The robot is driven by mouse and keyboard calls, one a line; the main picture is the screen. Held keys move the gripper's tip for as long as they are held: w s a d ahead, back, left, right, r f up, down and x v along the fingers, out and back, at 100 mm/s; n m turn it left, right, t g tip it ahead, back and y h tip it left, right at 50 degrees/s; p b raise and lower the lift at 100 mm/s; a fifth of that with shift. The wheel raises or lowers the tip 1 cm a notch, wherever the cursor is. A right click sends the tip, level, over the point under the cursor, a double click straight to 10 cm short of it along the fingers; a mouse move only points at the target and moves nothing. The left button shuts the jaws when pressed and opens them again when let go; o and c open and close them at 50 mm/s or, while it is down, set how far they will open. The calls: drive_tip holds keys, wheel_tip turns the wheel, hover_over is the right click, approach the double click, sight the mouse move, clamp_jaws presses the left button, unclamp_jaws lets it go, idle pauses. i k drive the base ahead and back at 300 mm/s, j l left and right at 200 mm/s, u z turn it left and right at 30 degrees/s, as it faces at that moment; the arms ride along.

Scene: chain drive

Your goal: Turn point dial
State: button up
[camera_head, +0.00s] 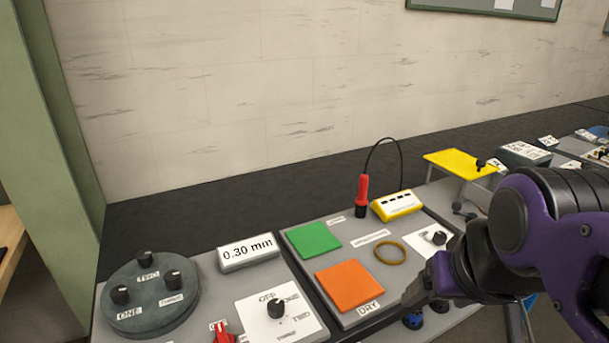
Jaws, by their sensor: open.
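A black dial knob (277,307) stands on a white plate (250,324) marked OFF and other words, at the front of the left grey panel. A second black knob (439,238) sits on a smaller white plate at the right of the middle panel. I cannot read which one is labelled as the point dial. My gripper (413,293) reaches in from the right, open, above the right front edge of the middle panel. It is apart from both knobs, right of the OFF dial and in front of the second knob. Its fingers are partly hidden by its own body.
A round dark disc (150,305) with several knobs is at left, beside a 0.30 mm display (248,252). A red switch (223,333) is at the front. Green (314,239) and orange (350,286) pads, a ring (390,253) and a red-handled tool (362,195) occupy the middle panel.

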sight(275, 306)
drive_tip(key=u, duration=1.5)
drive_tip(key=z, duration=0.45)
